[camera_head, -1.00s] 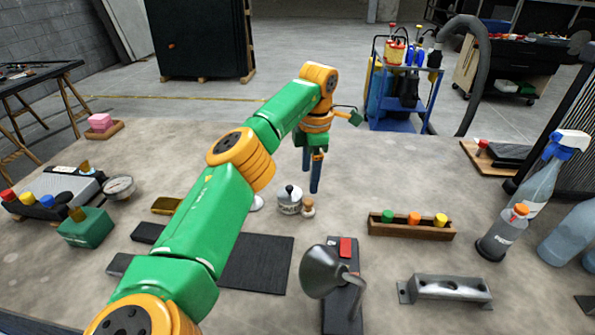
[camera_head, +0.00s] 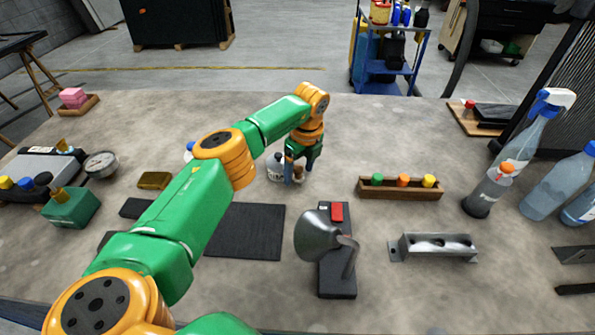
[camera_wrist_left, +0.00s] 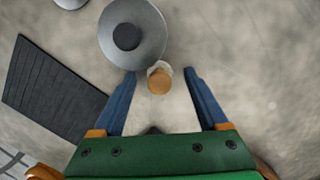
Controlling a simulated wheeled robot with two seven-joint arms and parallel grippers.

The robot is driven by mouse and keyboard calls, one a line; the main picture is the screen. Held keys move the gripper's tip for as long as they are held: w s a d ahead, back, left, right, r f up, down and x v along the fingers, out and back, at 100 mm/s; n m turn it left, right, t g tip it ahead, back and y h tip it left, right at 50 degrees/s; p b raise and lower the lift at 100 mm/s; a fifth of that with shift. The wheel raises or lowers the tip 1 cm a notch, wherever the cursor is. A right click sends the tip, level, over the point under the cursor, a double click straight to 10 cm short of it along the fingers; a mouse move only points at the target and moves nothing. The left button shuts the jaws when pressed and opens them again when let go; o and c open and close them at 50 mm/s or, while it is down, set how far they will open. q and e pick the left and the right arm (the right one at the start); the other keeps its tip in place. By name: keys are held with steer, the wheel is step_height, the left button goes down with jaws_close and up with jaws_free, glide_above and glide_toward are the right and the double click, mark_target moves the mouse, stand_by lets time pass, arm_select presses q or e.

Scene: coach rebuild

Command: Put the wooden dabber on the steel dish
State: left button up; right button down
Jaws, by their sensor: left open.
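The wooden dabber (camera_wrist_left: 159,82) shows in the left wrist view as a small round wooden top with a pale base. It stands between the open fingers of my left gripper (camera_wrist_left: 159,74), with clear gaps on both sides. In the head view the left gripper (camera_head: 293,181) is low over the bench and its fingers largely hide the dabber. A round metal pot with a dark knob (camera_wrist_left: 127,38) stands right beside the dabber. A grey round rim, likely the steel dish (camera_wrist_left: 70,3), is cut off at the wrist view's top edge; my arm hides it in the head view.
A dark mat (camera_head: 240,235) lies in front of the gripper. Bottles (camera_head: 530,140) are at far right. The bench behind the gripper is clear.

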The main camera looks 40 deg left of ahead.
arm_select(q)
steer(key=shift+a+f, duration=0.1)
steer(key=shift+f, duration=0.2)
jaws_close()
steer(key=shift+r, duration=0.1)
